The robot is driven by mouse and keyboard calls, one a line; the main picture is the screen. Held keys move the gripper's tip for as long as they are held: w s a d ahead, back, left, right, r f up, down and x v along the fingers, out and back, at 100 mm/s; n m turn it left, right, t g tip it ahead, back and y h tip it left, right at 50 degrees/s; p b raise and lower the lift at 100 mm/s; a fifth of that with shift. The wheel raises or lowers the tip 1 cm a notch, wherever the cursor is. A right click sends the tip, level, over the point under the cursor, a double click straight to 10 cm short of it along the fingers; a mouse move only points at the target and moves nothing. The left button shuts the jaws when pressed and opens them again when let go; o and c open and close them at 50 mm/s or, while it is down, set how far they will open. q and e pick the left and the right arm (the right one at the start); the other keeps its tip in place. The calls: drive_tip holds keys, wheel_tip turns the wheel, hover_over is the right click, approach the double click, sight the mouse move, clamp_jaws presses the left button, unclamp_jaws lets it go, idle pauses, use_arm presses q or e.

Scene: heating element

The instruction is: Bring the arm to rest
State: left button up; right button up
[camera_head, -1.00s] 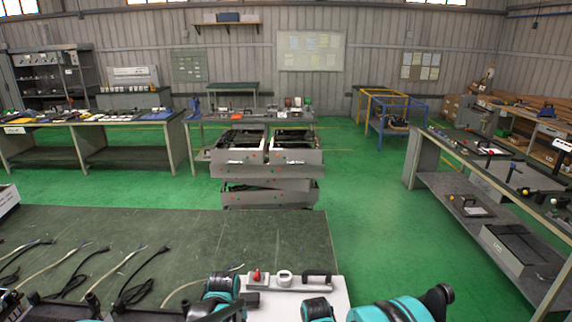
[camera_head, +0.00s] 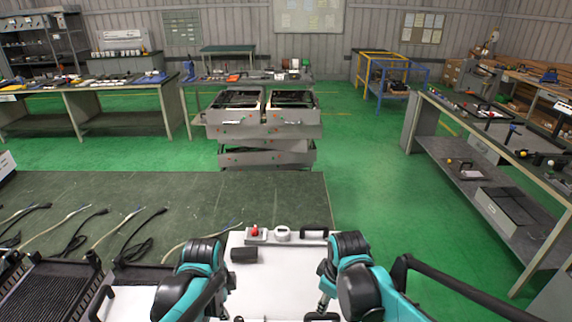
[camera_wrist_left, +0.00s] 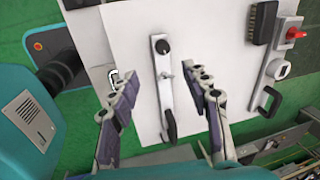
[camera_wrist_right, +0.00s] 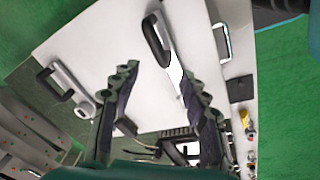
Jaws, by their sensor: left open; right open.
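My left gripper (camera_wrist_left: 154,76) is open, with its fingers apart over a white top in the left wrist view. A narrow plate (camera_wrist_left: 163,85) with a dark knob and a dark handle shows between and beyond the fingers. I cannot tell the gap in height. My right gripper (camera_wrist_right: 158,76) is open in the right wrist view, with nothing held between its fingers. A dark handle (camera_wrist_right: 154,40) lies beyond its tips. In the head view, both teal and black arms are bent low over the white top (camera_head: 285,266); their fingers are hard to make out.
A red knob (camera_head: 254,231), a round white gauge (camera_head: 282,233) and a black handle (camera_head: 314,232) sit at the top's far edge. A dark block (camera_head: 244,255) lies nearby. Cables lie on the dark green table (camera_head: 200,190) at left.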

use_arm(q)
drive_tip(key=s+a+f+n+t+b, duration=0.2)
drive_tip(key=s+n+t+b, duration=0.3)
drive_tip(key=s+n, duration=0.5)
drive_tip(key=f+n+b, duration=0.1)
drive_tip(key=n+b, duration=0.1)
drive_tip(key=n, duration=0.5)
drive_tip(key=shift+s+b, duration=0.3)
drive_tip(key=shift+s, duration=0.05)
use_arm(e)
drive_tip(key=s+d+f+m+t, duration=0.1)
drive_tip(key=s+d+m+t, duration=0.1)
drive_tip(key=s+m, duration=0.3)
drive_tip(key=s+d+f+m+t, duration=0.2)
drive_tip(key=s+d+m+t, duration=0.1)
drive_tip(key=s+d+m, duration=0.1)
drive_tip(key=shift+s+d+f+m, duration=0.3)
drive_tip(key=shift+s+m, duration=0.5)
drive_tip(key=shift+s, duration=0.35)
